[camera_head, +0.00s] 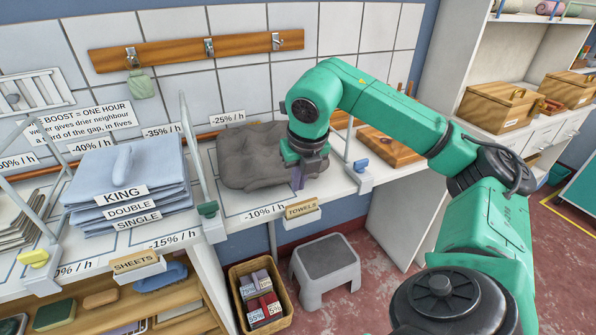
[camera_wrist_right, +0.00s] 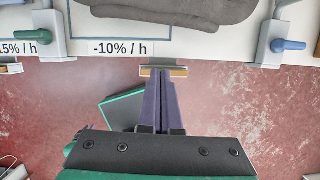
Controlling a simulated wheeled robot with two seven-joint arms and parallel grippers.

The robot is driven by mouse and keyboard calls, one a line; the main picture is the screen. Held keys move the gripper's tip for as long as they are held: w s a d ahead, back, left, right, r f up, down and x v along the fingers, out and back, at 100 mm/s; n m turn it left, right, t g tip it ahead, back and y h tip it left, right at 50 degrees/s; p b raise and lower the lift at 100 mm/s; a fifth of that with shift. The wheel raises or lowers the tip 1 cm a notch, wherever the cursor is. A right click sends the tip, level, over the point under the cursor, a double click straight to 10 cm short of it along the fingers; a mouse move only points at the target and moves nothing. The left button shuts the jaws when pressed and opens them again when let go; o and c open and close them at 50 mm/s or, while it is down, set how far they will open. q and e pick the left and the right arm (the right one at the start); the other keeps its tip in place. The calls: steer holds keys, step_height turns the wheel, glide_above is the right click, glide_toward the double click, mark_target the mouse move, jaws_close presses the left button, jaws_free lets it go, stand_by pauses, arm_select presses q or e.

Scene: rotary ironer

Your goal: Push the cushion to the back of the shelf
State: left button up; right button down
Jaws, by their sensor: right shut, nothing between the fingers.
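The grey, tufted cushion (camera_head: 248,160) lies on the white shelf (camera_head: 236,218), between two upright dividers. My right gripper (camera_head: 297,180) is at the cushion's right front side in the head view, and my wrist hides part of that side. In the right wrist view the cushion (camera_wrist_right: 175,10) shows at the top edge, ahead of the fingers and apart from them. The purple fingers of my right gripper (camera_wrist_right: 164,78) are shut with nothing between them. Their tips are near the wooden label holder at the shelf's front edge. My left gripper is not in view.
A blue divider clamp (camera_wrist_right: 287,45) stands right of the cushion's bay and a green one (camera_head: 208,210) left. Folded blue sheets (camera_head: 130,180) fill the bay to the left. The TOWELS label holder (camera_head: 301,212) juts from the front edge. A grey stool (camera_head: 325,268) and a basket stand below.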

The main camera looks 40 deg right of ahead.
steer(key=w+f, duration=0.1)
steer(key=w+d+f+p, duration=0.1)
steer(key=w+f, duration=0.1)
steer(key=w+d+f+p, duration=0.1)
steer(key=shift+w+f, duration=0.2)
steer(key=shift+w, duration=0.1)
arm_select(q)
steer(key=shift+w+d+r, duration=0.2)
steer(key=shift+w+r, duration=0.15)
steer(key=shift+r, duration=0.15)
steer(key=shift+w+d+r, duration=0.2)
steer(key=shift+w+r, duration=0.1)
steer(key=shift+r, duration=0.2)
arm_select(e)
steer(key=shift+w+d+f, duration=0.15)
steer(key=shift+w+f, duration=0.05)
steer(key=shift+w, duration=0.15)
